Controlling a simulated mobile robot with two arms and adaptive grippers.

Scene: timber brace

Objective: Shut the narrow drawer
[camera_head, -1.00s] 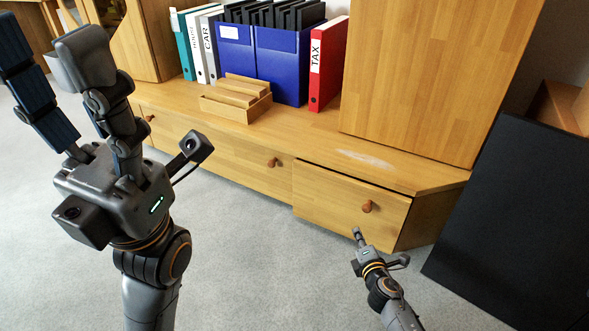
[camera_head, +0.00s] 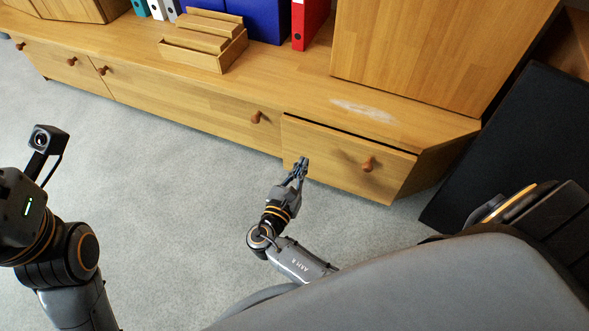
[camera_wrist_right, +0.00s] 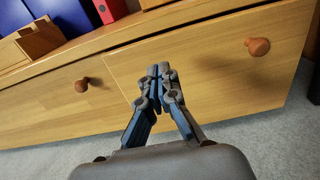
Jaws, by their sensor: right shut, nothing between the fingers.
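The narrow drawer (camera_head: 345,160) is at the right end of the low wooden cabinet. It stands slightly open, with a dark gap along its top edge. Its round brown knob (camera_head: 368,164) also shows in the right wrist view (camera_wrist_right: 258,46). My right gripper (camera_head: 302,162) is shut and empty, near the drawer's left front edge. In the right wrist view its closed fingertips (camera_wrist_right: 159,72) overlap the left part of the drawer front (camera_wrist_right: 205,75); I cannot tell whether they touch it. At the left edge of the head view only my left wrist housing shows, its fingers out of frame.
A wider closed drawer (camera_head: 190,103) with a knob (camera_head: 257,117) adjoins on the left. A wooden organiser (camera_head: 205,45) and binders (camera_head: 310,20) stand on the cabinet top. A dark panel (camera_head: 520,140) stands at the right. Grey carpet (camera_head: 150,180) in front is clear.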

